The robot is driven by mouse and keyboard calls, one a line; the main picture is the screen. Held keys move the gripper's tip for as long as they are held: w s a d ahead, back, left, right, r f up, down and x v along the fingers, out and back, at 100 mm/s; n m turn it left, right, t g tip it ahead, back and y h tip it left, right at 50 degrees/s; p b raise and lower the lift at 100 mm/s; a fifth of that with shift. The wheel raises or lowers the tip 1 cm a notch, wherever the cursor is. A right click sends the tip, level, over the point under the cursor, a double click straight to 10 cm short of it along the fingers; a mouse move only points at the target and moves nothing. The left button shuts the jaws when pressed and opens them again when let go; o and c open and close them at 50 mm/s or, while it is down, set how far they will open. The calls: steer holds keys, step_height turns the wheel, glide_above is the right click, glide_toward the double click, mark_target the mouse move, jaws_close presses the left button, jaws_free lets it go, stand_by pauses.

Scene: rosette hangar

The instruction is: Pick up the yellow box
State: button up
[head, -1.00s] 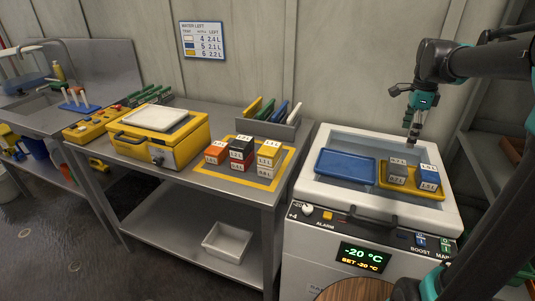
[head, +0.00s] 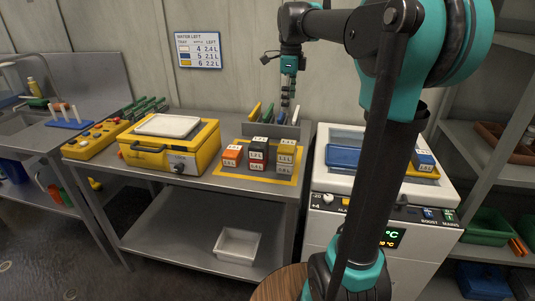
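A small yellow box (head: 287,147) labelled 1.1 L sits on top of a whitish box (head: 284,166), at the right end of a group of boxes. The group stands on a yellow-bordered grey mat (head: 222,171) on the metal table. My gripper (head: 286,104) points down in front of the wall, above and behind the yellow box in the picture, over the rack. It is apart from the yellow box. No object shows in it, but its finger opening is too small to make out.
An orange box (head: 232,155) and a dark box (head: 259,144) on a red box (head: 257,163) stand beside the yellow one. A grey rack (head: 291,130) with coloured panels is behind. A yellow case (head: 205,140) is left. The freezer (head: 333,181) is right, partly hidden by my arm.

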glide_above(287, 145)
steer(key=f, duration=1)
steer(key=shift+w+f, duration=0.3)
steer(key=shift+s+f, duration=0.15)
steer(key=shift+f, duration=1.4)
steer(key=shift+s+f, duration=0.15)
steer(key=shift+f, duration=1.4)
steer(key=c, duration=1.3)
